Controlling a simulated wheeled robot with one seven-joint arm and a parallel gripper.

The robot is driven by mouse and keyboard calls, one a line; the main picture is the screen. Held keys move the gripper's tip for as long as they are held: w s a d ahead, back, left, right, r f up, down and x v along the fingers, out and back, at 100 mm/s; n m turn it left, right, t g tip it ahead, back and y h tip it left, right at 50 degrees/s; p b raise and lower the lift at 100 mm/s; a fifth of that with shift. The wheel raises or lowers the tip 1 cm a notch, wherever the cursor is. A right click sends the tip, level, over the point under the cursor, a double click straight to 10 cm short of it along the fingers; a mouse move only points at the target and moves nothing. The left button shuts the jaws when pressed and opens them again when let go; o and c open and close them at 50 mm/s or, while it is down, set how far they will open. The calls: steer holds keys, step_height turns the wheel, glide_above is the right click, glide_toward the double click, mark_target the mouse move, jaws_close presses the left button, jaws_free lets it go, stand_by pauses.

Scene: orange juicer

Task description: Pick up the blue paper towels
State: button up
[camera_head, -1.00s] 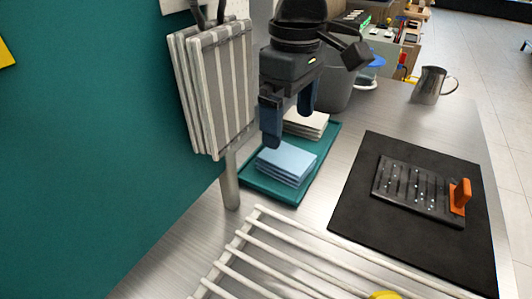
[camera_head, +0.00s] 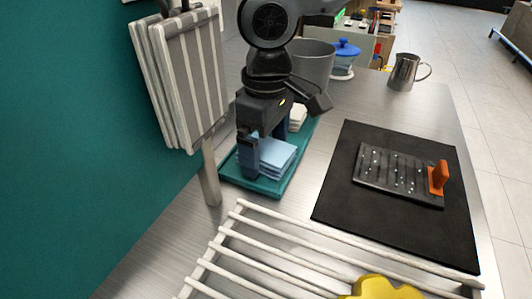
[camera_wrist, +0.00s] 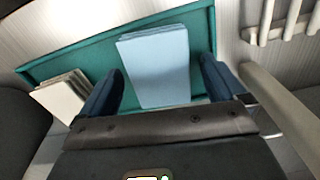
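The blue paper towels (camera_head: 277,158) are a folded stack on a teal tray (camera_head: 272,187) on the steel counter. In the wrist view the stack (camera_wrist: 157,64) lies between the two dark blue fingers of my gripper (camera_wrist: 160,88), with a gap on each side. My gripper (camera_head: 252,158) is open and low at the tray, its near finger beside the stack's left side in the head view. Its other finger is mostly hidden there. A stack of white paper towels (camera_head: 298,118) sits behind on the same tray, and it also shows in the wrist view (camera_wrist: 62,96).
Hanging white-slatted racks (camera_head: 186,78) and their post (camera_head: 209,172) stand close left of my gripper. A white rack (camera_head: 262,250) lies in front. A grey bin (camera_head: 313,66) stands behind. A black mat (camera_head: 340,190) with a grater (camera_head: 400,178) is at right.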

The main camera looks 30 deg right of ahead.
mark_target(267, 148)
steer(key=c, duration=1.1)
steer(key=shift+o, duration=0.2)
steer(key=shift+r, duration=0.15)
steer(key=shift+r, duration=0.25)
step_height(267, 148, up, 4)
steer(key=shift+d+f, duration=0.1)
steer(key=shift+f, duration=0.05)
steer(key=s+d+r+p, duration=0.1)
steer(key=s+d+r, duration=0.5)
steer(key=d, duration=0.3)
steer(key=shift+s+d+r, duration=0.2)
steer(key=shift+s+r, duration=0.05)
steer(key=o, duration=0.5)
steer(key=c, duration=0.4)
steer(key=shift+c, duration=0.2)
